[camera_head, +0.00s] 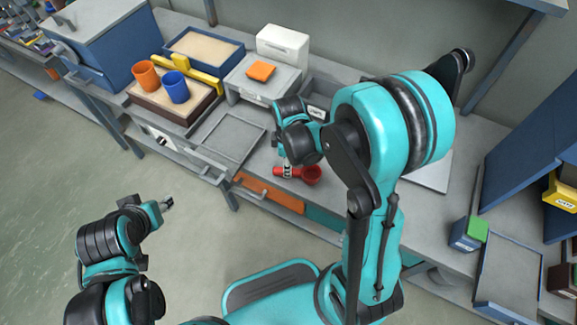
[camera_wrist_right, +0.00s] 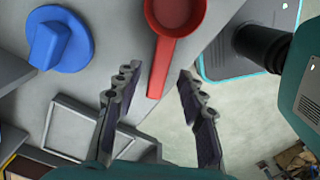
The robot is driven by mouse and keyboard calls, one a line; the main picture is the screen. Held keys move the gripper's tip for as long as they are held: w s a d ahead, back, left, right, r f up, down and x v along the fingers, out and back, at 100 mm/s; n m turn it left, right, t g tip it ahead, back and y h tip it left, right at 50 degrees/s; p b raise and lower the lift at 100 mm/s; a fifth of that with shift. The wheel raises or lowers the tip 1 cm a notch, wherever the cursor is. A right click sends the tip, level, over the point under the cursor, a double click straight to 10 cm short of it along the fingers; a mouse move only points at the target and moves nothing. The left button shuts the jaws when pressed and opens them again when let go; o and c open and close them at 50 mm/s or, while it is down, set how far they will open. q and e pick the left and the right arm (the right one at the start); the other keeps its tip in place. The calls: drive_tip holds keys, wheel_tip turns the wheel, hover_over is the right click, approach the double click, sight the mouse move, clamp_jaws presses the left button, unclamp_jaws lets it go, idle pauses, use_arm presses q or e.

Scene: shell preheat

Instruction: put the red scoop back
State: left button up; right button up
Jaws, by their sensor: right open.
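The red scoop (camera_head: 311,174) lies on the grey bench near its front edge, its handle pointing left in the head view. In the right wrist view the scoop (camera_wrist_right: 160,62) has its bowl at the top edge and its handle reaching down between my finger tips. My right gripper (camera_wrist_right: 155,85) is open, with one finger on each side of the handle and a gap to both. In the head view my right gripper (camera_head: 286,167) is over the handle and partly hides it. My left gripper (camera_head: 165,203) is away from the bench, over the floor; its jaw gap is too small to judge.
A blue knob-like part (camera_wrist_right: 60,40) is left of the scoop in the wrist view. Orange (camera_head: 146,76) and blue (camera_head: 176,87) cups stand on a sand tray at the back left. An empty grey tray (camera_head: 232,140) lies left of the scoop. A blue-green box (camera_head: 468,235) stands right.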

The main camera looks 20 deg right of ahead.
drive_tip(key=s+r+m+t+p, duration=0.1)
drive_tip(key=s+r+m+t, duration=0.2)
drive_tip(key=r+m, duration=0.3)
drive_tip(key=s+r+m+t+p, duration=0.1)
drive_tip(key=s+r+m+t, duration=0.3)
drive_tip(key=r, duration=0.9)
drive_tip(key=s+m, duration=0.1)
drive_tip(key=m, duration=0.1)
drive_tip(key=shift+s+a+r+m+p, duration=0.25)
drive_tip(key=shift+r+m+p, duration=0.05)
drive_tip(key=shift+r, duration=0.05)
